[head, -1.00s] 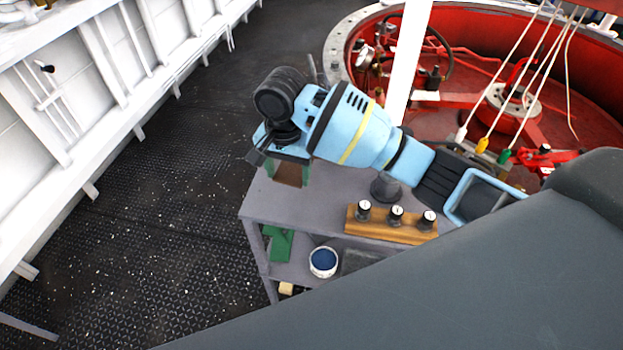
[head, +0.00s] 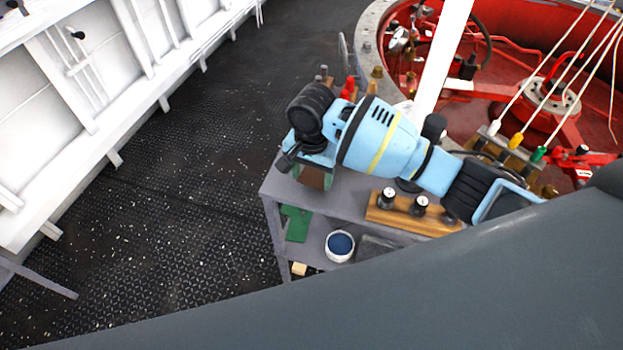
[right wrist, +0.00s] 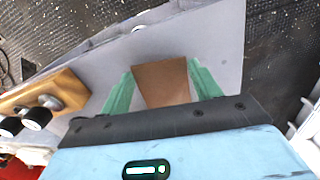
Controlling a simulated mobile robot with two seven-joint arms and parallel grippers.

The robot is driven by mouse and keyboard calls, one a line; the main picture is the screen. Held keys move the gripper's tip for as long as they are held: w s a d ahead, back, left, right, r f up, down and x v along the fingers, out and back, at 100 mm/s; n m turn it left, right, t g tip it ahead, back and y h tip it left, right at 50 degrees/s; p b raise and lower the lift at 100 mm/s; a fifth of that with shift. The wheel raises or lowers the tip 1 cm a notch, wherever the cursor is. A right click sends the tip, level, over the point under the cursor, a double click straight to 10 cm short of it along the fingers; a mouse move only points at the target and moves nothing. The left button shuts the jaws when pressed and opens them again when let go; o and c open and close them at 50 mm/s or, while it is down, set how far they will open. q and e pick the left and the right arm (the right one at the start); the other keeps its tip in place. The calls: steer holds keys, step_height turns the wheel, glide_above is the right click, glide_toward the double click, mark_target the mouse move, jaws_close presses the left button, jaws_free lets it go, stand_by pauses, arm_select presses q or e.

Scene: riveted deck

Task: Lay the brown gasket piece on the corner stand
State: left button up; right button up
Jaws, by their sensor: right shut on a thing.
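The brown gasket piece (head: 315,179) is a small flat-sided brown block. It also shows in the right wrist view (right wrist: 162,83) between two green fingers. My right gripper (head: 313,174) is shut on it, with the fingers pointing down over the left end of the grey corner stand's top (head: 342,203). In the right wrist view the stand's bare top (right wrist: 222,45) spreads behind and beside the piece. I cannot tell whether the piece touches the top or hangs just above it. My left gripper is not in view.
The lower shelf holds a white tub of blue (head: 340,245) and green pieces (head: 297,224). A red-lined round pit (head: 490,100) lies behind. Open dark deck (head: 180,200) lies left.

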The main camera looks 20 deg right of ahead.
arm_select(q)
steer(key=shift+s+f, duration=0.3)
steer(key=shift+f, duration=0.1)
arm_select(e)
steer(key=shift+f, duration=1.3)
steer(key=shift+f, duration=0.1)
steer(key=o, duration=1)
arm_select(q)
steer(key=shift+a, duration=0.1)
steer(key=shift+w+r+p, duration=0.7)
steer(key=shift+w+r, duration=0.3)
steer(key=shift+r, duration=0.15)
arm_select(e)
step_height(320, 180, up, 12)
